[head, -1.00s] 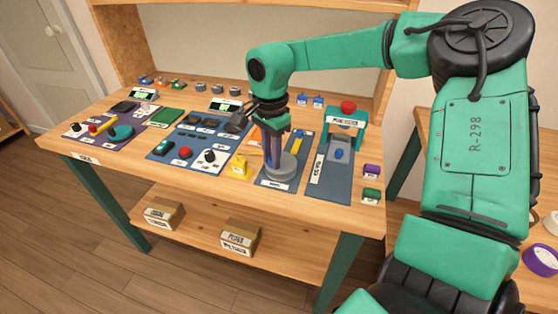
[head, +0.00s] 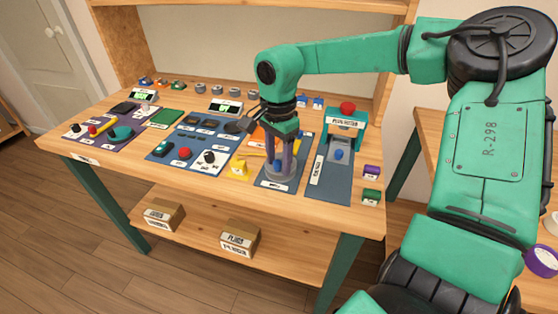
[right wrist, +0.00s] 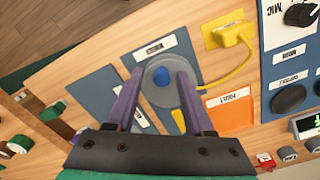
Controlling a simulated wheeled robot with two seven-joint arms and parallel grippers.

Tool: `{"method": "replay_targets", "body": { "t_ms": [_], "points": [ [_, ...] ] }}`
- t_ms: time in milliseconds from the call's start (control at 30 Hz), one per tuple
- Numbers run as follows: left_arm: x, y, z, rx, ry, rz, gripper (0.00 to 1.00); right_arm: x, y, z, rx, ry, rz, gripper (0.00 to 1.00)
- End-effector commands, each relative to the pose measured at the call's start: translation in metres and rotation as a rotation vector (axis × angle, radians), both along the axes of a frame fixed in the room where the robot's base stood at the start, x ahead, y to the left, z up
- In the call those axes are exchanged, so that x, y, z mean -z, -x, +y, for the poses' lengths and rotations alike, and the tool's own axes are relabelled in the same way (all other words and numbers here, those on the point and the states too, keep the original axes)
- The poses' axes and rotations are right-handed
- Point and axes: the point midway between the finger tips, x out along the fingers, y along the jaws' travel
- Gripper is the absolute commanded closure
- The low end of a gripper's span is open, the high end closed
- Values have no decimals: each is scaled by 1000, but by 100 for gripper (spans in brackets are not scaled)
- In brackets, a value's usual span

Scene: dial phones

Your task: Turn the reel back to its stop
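The reel is a flat grey disc (head: 266,180) with a blue knob on the front right mat of the workbench. In the right wrist view the grey disc (right wrist: 158,91) and its blue knob (right wrist: 162,75) lie between my right gripper's fingers, and a yellow cord runs from it to a yellow box (right wrist: 228,37). My right gripper (right wrist: 160,73) points down over the reel with its two purple fingers apart, one on each side of the knob. It also shows in the head view (head: 281,172). Whether the fingers touch the disc I cannot tell. My left gripper is not in view.
The yellow box (head: 239,168) sits left of the reel. A mat with a green stand and red button (head: 347,107) is to the right. A blue panel with switches and knobs (head: 160,152) lies to the left. Small purple and green blocks (head: 371,196) are at the right edge.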

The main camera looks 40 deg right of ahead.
Motion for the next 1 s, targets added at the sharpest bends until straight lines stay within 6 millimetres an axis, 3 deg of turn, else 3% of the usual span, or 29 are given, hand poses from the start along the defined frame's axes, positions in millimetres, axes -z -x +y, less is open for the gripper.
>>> {"method": "replay_targets", "body": {
  "t_ms": [167,833,1000],
  "points": [
    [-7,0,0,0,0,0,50,-9,0,0,0,0,-1,48],
    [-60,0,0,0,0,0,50,-78,0,0,0,0,-2,48],
    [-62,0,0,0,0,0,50,-81,0,0,0,0,-2,48]
  ]
}}
